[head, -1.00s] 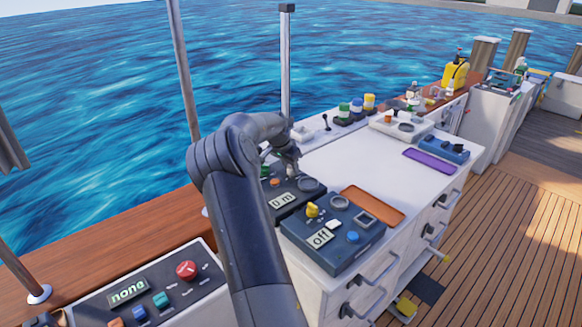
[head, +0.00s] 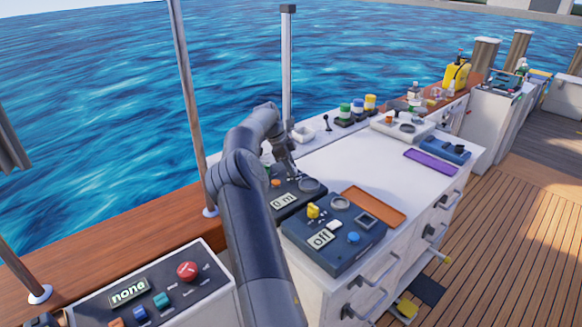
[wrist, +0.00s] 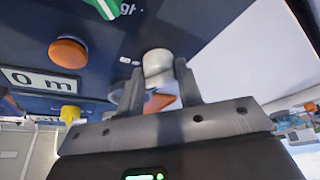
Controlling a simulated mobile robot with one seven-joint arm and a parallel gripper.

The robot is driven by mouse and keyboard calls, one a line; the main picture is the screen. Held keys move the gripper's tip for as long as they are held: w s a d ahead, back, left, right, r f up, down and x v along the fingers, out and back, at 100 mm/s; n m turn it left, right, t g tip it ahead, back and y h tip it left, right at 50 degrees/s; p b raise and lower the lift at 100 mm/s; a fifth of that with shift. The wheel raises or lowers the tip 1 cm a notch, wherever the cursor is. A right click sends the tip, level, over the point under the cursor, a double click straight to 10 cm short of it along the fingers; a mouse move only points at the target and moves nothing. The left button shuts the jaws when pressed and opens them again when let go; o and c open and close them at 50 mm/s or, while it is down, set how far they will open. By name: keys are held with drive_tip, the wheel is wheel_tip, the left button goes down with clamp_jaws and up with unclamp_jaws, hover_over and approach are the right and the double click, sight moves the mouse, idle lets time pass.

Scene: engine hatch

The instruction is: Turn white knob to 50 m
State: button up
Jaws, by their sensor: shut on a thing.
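The white knob (wrist: 157,66) sits on a dark blue control box, seen close in the wrist view. My gripper (wrist: 160,85) has one finger on each side of it and is shut on it. In the head view my gripper (head: 287,168) reaches down onto the dark box (head: 298,200), and the knob is hidden there. The box's display (head: 283,201) ends in "0 m"; it also shows in the wrist view (wrist: 42,82), where its left part is cut off. An orange button (wrist: 68,53) and a green part (wrist: 104,8) are on the same box.
A second dark box (head: 335,235) with a yellow knob (head: 313,211) and an "off" display stands in front. An orange tray (head: 373,206) and a purple tray (head: 431,161) lie on the white counter (head: 365,160). The counter's middle is clear.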

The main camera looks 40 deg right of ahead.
drive_tip(key=shift+w+d+m+g+y, duration=0.15)
drive_tip(key=shift+m+y, duration=0.25)
drive_tip(key=shift+m, duration=0.75)
drive_tip(key=shift+s+a+m+g+y, duration=0.1)
drive_tip(key=shift+m+g+y, duration=0.25)
drive_tip(key=shift+m, duration=0.8)
drive_tip(key=shift+w, duration=0.1)
drive_tip(key=o, duration=0.9)
drive_tip(key=shift+o, duration=0.2)
drive_tip(key=shift+r, duration=0.1)
drive_tip(key=r, duration=0.3)
drive_tip(key=s+r, duration=0.1)
drive_tip(key=shift+s+d+r, duration=0.1)
drive_tip(key=shift+d+r, duration=0.2)
drive_tip(key=shift+r, duration=0.05)
drive_tip(key=s+d+r, duration=0.4)
drive_tip(key=s+r, duration=0.2)
drive_tip(key=s, duration=0.3)
drive_tip(key=shift+s, duration=0.35)
